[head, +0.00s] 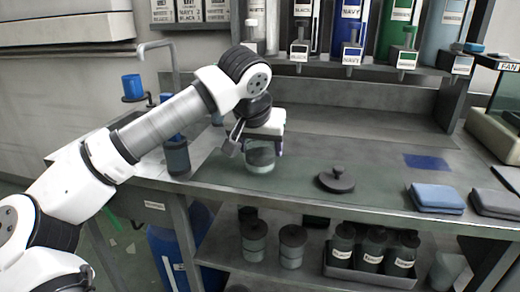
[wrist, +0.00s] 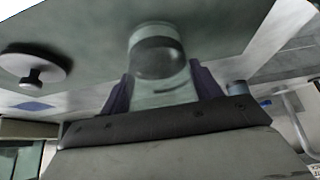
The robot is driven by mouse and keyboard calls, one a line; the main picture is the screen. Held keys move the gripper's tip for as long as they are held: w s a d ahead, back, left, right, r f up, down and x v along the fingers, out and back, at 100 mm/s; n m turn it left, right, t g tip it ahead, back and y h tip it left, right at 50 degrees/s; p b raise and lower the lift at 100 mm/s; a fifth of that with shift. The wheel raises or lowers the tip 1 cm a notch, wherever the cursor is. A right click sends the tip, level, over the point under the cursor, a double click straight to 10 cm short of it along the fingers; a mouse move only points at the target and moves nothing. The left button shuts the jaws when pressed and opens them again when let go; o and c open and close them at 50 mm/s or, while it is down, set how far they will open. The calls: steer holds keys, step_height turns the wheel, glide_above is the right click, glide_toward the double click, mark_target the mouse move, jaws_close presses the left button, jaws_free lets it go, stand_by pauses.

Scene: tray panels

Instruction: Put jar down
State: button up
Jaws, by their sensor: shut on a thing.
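The jar (head: 260,158) is a small clear glass jar with a dark band or dark contents. It is upright at the left part of the grey worktop (head: 300,181). In the head view its base looks to be on or just above the surface; I cannot tell which. My gripper (head: 262,146) is shut on the jar from behind and above. In the wrist view the jar (wrist: 158,58) sits between my two purple-grey fingers (wrist: 162,88). A round dark lid with a knob (head: 337,180) lies on the worktop to the right of the jar.
A dark jar (head: 177,155) stands left of my gripper near a tap (head: 172,65). Folded cloths (head: 437,198) lie at the right, with a blue patch (head: 427,161) behind them. Labelled dispensers (head: 352,35) stand at the back. Bare worktop lies between jar and lid.

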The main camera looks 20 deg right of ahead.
steer(key=shift+f, duration=0.2)
steer(key=shift+f, duration=0.1)
steer(key=o, duration=1.4)
steer(key=shift+c, duration=0.2)
steer(key=p+v, duration=0.1)
steer(key=v, duration=1.1)
